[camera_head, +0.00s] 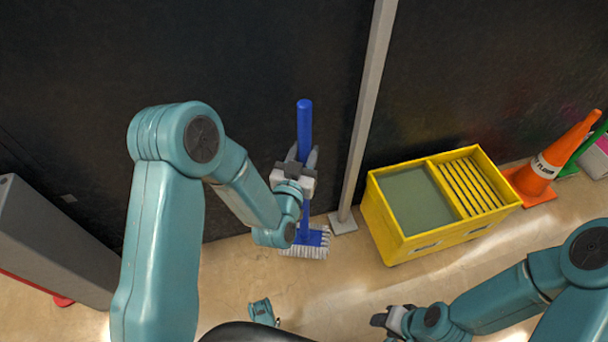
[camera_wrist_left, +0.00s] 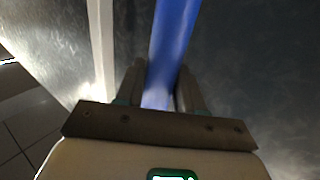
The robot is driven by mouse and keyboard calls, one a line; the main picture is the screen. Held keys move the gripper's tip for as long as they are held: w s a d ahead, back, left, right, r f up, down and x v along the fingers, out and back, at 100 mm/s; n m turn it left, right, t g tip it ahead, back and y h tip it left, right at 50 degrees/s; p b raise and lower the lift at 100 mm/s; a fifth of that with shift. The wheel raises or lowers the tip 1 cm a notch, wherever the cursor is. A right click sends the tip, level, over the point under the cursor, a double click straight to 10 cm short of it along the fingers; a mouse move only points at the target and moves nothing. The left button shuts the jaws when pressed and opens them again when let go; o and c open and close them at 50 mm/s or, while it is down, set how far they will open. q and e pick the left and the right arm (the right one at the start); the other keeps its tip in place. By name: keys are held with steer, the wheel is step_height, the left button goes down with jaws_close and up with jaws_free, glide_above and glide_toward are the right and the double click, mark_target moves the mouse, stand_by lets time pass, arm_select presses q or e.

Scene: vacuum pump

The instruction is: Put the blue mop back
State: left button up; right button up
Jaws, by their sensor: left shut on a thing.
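The blue mop (camera_head: 304,126) stands roughly upright by the dark wall, its handle up and its white-fringed blue head low, near the floor. I cannot tell whether the head touches the floor. My left gripper (camera_head: 298,164) is shut on the mop's handle, about midway along it. In the left wrist view the blue handle (camera_wrist_left: 172,45) runs between the two fingers of my left gripper (camera_wrist_left: 160,88). My right gripper (camera_head: 390,319) is low in the head view, far from the mop; its fingers are too small and turned to tell their opening.
A yellow mop bucket (camera_head: 421,245) with a slatted wringer stands right of a grey post (camera_head: 367,110). An orange cone (camera_head: 541,170) is farther right. A grey box-like unit (camera_head: 50,240) is at the left. Bare floor lies in front of the mop.

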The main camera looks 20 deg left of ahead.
arm_select(q)
step_height(320, 180, down, 6)
steer(key=shift+r+b, duration=0.25)
steer(key=shift+b, duration=0.65)
steer(key=shift+f, duration=0.1)
steer(key=o, duration=0.6)
steer(key=shift+f, duration=0.15)
steer(key=o, duration=0.4)
steer(key=shift+o, duration=0.2)
